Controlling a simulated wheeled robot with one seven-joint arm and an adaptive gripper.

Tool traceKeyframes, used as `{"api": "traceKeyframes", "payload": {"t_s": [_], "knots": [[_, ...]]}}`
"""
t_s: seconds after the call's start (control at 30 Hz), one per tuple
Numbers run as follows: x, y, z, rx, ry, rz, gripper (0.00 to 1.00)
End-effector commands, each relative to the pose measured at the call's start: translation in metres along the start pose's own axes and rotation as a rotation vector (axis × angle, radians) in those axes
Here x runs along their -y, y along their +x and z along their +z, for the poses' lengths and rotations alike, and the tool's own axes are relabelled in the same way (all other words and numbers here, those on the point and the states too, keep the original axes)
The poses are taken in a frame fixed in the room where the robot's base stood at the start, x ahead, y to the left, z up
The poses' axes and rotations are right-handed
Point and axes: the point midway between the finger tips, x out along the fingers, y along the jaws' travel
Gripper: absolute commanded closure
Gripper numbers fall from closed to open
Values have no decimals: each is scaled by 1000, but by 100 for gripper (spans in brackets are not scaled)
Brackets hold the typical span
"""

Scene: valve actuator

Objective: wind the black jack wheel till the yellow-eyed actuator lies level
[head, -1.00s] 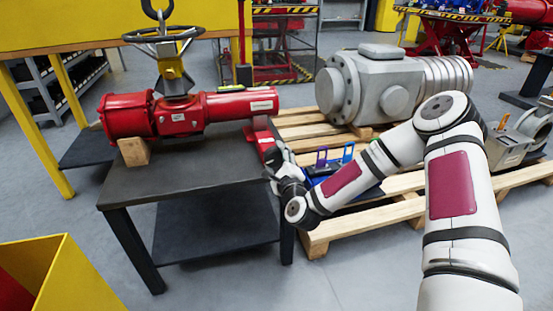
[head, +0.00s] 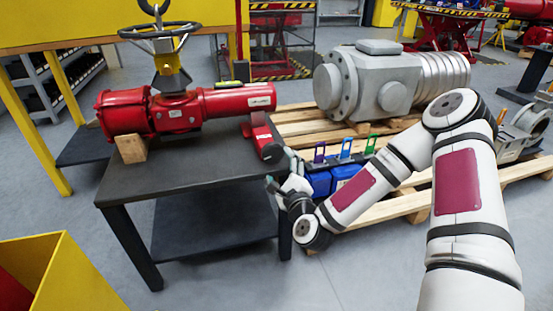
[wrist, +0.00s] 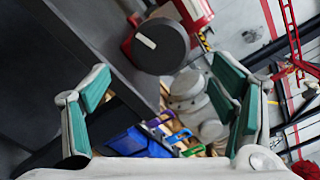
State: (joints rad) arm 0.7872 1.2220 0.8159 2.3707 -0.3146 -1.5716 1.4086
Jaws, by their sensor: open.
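The red actuator (head: 180,112) lies along the dark table, with a yellow bracket (head: 172,65) and grey handwheel (head: 160,35) on top. Its narrower tube slopes slightly up to the right in the head view; perspective makes its true tilt hard to tell. A red jack stand (head: 257,128) is under the tube's right end. The black jack wheel (head: 271,151) faces the table's right edge; the wrist view shows it (wrist: 160,46) with a pale bar on its face. My gripper (head: 280,169) is open and empty, just short of the wheel. The wheel sits beyond and between its fingers, apart from them.
A wooden block (head: 131,148) supports the actuator's left end. The table's edge (head: 240,178) is close to my gripper. Blue bins (head: 345,172) with coloured tags and a large grey machine (head: 372,80) rest on the wooden pallet (head: 405,205) to the right. A yellow box (head: 75,275) is front left.

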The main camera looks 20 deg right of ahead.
Motion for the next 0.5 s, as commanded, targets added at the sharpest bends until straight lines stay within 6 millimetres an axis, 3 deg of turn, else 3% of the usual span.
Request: {"api": "traceKeyframes", "payload": {"t_s": [0.2,0.5], "knots": [[-1,-36,-1,-1,1,3,21],[0,-50,-1,-2,1,-1,21]]}}
